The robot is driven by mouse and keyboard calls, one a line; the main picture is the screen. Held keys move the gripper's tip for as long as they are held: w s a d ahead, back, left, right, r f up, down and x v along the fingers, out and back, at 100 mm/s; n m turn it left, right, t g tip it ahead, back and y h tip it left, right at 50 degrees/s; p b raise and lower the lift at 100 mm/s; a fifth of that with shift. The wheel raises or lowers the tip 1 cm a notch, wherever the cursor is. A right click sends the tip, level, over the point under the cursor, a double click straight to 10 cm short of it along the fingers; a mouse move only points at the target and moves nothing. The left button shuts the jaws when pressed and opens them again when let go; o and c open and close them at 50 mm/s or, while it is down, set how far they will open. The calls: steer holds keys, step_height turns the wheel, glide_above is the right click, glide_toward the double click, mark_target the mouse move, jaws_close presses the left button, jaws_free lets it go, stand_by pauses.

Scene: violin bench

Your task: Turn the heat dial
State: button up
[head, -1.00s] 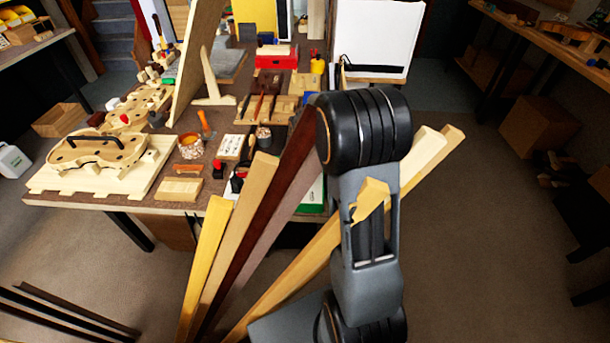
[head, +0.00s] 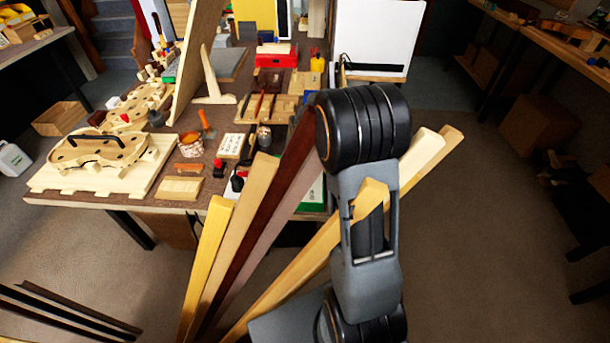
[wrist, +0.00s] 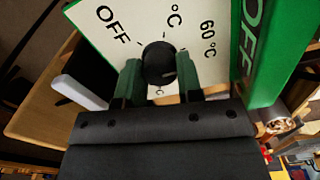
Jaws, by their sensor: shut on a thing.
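The heat dial is a round black knob (wrist: 159,62) on a white panel (wrist: 100,14) in the wrist view. The panel carries the marks OFF, °C and 60 °C and has a green edge. My gripper (wrist: 159,78) is shut on the knob, with one dark green finger on each side of it. The knob's pointer cannot be made out clearly. In the head view my arm hides the gripper and the dial. A green and white box (head: 312,195), partly hidden behind wooden strips, shows at the bench's front edge.
Several long wooden strips (head: 262,205) stand in front of the bench beside my arm. A violin body on a board (head: 100,150), a red box (head: 276,56) and small tools cover the bench. The floor (head: 480,230) to the right is clear.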

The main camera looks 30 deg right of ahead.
mark_target(305, 177)
steer(key=o, duration=0.9)
step_height(305, 177, up, 14)
steer(key=shift+f+p, duration=0.1)
steer(key=shift+p, duration=0.5)
steer(key=shift+s+a+r+n+t+p, duration=0.6)
steer(key=shift+s+a+r+n+p, duration=0.7)
steer(key=shift+s, duration=1.4)
steer(key=shift+s+a+r+n+t+p, duration=0.7)
steer(key=shift+s+a+n, duration=1)
steer(key=shift+s, duration=1)
steer(key=shift+s+a+r+n+t+p, duration=0.5)
steer(key=shift+s+a+r+n+p, duration=0.6)
steer(key=shift+s+a, duration=1.15)
